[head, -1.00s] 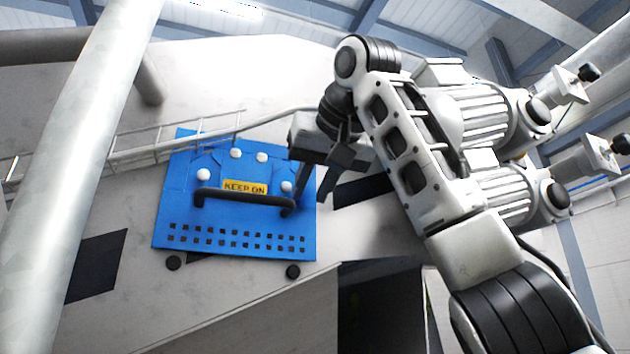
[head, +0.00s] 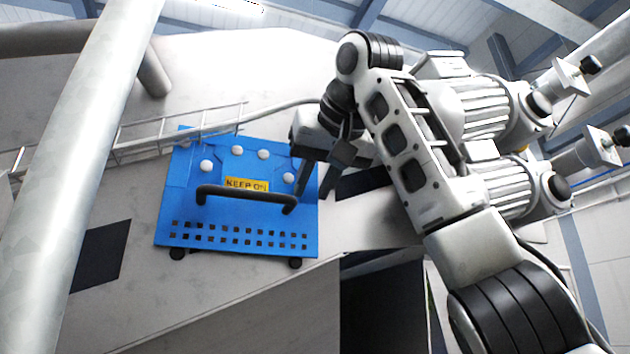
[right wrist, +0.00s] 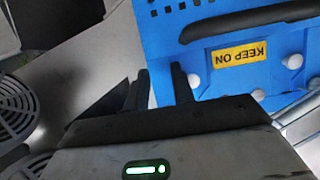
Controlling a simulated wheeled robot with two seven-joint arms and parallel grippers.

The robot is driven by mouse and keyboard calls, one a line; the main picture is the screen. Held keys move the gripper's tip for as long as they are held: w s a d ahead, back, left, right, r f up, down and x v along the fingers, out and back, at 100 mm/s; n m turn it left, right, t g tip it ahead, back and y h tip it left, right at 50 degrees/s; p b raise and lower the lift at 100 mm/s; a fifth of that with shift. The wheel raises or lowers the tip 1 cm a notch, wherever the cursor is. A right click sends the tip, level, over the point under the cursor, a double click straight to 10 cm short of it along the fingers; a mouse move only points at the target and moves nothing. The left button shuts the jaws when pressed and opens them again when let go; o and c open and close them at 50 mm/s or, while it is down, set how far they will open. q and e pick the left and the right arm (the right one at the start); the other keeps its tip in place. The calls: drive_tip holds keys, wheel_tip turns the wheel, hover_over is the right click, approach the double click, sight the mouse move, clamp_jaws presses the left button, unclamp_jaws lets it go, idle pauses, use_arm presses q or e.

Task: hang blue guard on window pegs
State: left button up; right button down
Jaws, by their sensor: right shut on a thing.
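The blue guard (head: 270,237), a flat panel with a black handle (head: 240,192), a yellow KEEP ON label and rows of square holes, lies against the sloping pale casing, slightly tilted in the picture. Two round white peg ends show at its face, a left one (head: 206,166) and a right one (head: 288,178). Two more white knobs sit between them, higher up. My right gripper (head: 314,183) is shut on the guard's right edge, beside the handle. The guard also fills the upper right of the right wrist view (right wrist: 165,50). The guard hides the casing behind it. My left gripper is out of view.
A thick grey post (head: 95,150) stands in front at the left. A dark opening (head: 385,305) lies lower right.

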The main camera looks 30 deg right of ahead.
sight(309, 218)
drive_tip(key=shift+f+b, duration=0.7)
drive_tip(key=shift+f, duration=0.45)
drive_tip(key=shift+f+b, duration=0.75)
drive_tip(key=shift+b, duration=0.2)
drive_tip(key=c, duration=1.1)
unclamp_jaws()
